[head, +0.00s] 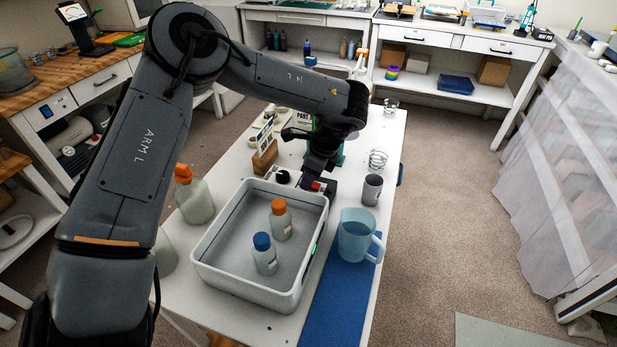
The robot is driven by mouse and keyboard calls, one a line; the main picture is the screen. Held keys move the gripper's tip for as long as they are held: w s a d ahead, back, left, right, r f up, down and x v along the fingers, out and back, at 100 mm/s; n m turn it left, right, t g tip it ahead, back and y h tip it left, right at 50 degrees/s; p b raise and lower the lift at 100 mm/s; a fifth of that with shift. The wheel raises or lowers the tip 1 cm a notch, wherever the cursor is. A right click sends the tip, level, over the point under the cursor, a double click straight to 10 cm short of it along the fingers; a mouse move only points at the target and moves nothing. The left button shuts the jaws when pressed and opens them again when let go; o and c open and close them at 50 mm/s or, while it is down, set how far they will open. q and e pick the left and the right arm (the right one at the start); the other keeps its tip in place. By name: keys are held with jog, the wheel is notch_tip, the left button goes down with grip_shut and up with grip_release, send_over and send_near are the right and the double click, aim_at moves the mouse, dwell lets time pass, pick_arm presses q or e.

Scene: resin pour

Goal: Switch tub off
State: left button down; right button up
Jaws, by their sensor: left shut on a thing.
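The tub (205,270) is a pale grey open tray on the white table. A bottle with a blue cap (264,256) and a bottle with an orange cap (280,221) stand in it. A small green light (318,251) shows on its right wall. A round black knob (283,177) sits at its back edge. My left gripper (318,186) points down at the tub's back right corner, to the right of the knob. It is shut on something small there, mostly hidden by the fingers. My right gripper is not in view.
A blue jug (357,236) stands close right of the tub, by a blue mat (340,305). A grey cup (372,190) and a wire coil (377,160) are behind it. An orange-capped bottle (195,200) is left of the tub. A wooden block (265,157) stands behind.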

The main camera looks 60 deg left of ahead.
aim_at(319, 186)
pick_arm(q)
jog(key=c, duration=0.9)
grip_release()
jog(key=p+v, duration=0.2)
jog(key=v, duration=0.9)
jog(key=shift+f, duration=0.1)
jog(key=shift+p, duration=0.35)
